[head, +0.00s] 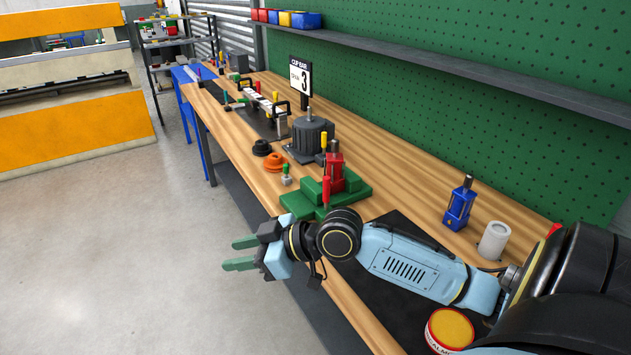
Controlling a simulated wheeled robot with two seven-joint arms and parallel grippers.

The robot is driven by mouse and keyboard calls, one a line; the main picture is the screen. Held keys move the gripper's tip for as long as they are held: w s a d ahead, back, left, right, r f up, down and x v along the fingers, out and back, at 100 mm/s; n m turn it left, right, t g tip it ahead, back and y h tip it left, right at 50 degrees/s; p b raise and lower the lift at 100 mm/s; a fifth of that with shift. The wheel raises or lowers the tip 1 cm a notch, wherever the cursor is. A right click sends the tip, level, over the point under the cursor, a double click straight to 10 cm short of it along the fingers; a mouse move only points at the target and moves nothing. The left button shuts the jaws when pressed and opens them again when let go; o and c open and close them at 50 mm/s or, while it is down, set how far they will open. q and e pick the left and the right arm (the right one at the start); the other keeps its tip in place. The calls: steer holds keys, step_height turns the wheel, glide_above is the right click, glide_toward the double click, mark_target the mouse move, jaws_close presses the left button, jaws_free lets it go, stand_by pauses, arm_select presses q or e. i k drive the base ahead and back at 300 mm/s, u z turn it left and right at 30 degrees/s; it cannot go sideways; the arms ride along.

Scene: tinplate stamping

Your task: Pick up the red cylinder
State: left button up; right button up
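A red upright cylinder-like part (334,170) with a dark metal top stands on a green block fixture (355,196) on the wooden bench. A slimmer red piece (326,191) stands just in front of it. My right gripper (241,253) has its two green-tipped fingers apart with nothing between them. It is over the floor side of the bench's front edge, to the left of and nearer than the green fixture, apart from the red part. My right wrist hides part of the fixture's lower front. My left gripper is not in view.
A blue part (459,205) and a white cylinder (494,241) stand to the right on the bench (400,165). A grey ribbed housing (308,136), orange and black rings, and a sign lie farther back. A red-and-yellow tin (449,330) is close to my arm.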

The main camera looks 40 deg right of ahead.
mark_target(334, 171)
steer(key=i, duration=0.95)
steer(key=z, duration=1.75)
steer(key=i, duration=0.5)
steer(key=u, duration=0.05)
